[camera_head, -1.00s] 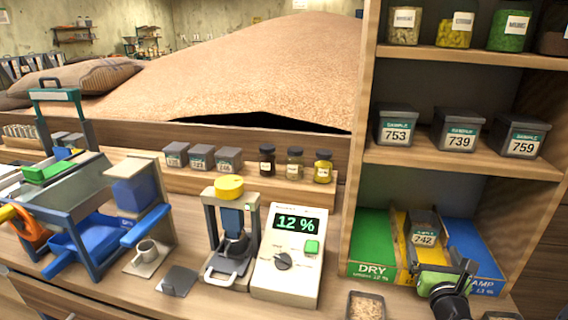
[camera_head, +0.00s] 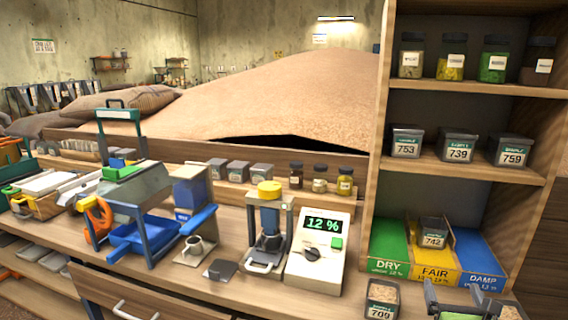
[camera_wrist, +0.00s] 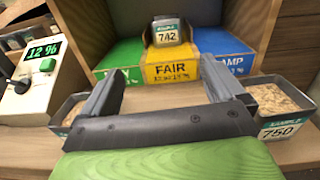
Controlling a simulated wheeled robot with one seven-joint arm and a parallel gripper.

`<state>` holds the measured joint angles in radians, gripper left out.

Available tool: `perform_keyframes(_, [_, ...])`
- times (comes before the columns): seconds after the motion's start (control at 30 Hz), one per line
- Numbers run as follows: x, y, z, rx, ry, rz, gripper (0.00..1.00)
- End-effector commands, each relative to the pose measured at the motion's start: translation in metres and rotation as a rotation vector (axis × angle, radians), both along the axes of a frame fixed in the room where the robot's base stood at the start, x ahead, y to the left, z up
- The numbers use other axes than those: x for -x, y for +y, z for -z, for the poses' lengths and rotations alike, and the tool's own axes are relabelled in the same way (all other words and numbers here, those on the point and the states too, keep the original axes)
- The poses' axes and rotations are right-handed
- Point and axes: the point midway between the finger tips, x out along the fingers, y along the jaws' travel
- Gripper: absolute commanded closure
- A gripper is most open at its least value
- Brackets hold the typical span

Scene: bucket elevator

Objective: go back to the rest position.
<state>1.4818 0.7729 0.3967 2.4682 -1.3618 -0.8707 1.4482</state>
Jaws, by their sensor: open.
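My gripper (camera_head: 464,297) is at the lower right of the head view, in front of the shelf bays. In the wrist view my gripper (camera_wrist: 158,88) has its two fingers spread apart with nothing between them. Sample box 742 (camera_head: 433,234) stands in the yellow FAIR bay (camera_head: 432,264), and the box shows beyond the fingers in the wrist view (camera_wrist: 171,34). The green DRY bay (camera_head: 388,250) is on its left and the blue DAMP bay (camera_head: 477,254) on its right. The moisture meter (camera_head: 317,251) reads 12 %.
Open grain box 709 (camera_head: 382,300) stands at the bench front, and grain box 750 (camera_wrist: 284,104) is right of my gripper. Boxes 753 (camera_head: 406,143), 739 (camera_head: 459,147) and 759 (camera_head: 510,152) stand on the shelf above. A yellow-topped press (camera_head: 268,230) stands left of the meter.

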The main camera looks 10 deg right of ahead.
Motion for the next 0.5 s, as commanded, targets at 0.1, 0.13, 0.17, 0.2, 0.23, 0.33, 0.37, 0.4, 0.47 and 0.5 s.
perform_keyframes(0.1, [-0.012,0.018,-0.005,0.07,0.037,-0.063,0.04])
perform_keyframes(0.13, [-0.014,0.022,-0.006,0.091,0.048,-0.08,0.04])
perform_keyframes(0.17, [-0.017,0.027,-0.007,0.11,0.057,-0.096,0.04])
perform_keyframes(0.2, [-0.021,0.033,-0.007,0.136,0.071,-0.119,0.04])
perform_keyframes(0.23, [-0.024,0.039,-0.009,0.161,0.084,-0.14,0.04])
perform_keyframes(0.33, [-0.034,0.061,-0.011,0.251,0.128,-0.216,0.04])
perform_keyframes(0.37, [-0.038,0.069,-0.012,0.283,0.142,-0.243,0.04])
perform_keyframes(0.4, [-0.042,0.081,-0.013,0.332,0.166,-0.283,0.04])
perform_keyframes(0.47, [-0.049,0.101,-0.014,0.416,0.203,-0.349,0.04])
perform_keyframes(0.5, [-0.053,0.115,-0.014,0.478,0.229,-0.399,0.04])
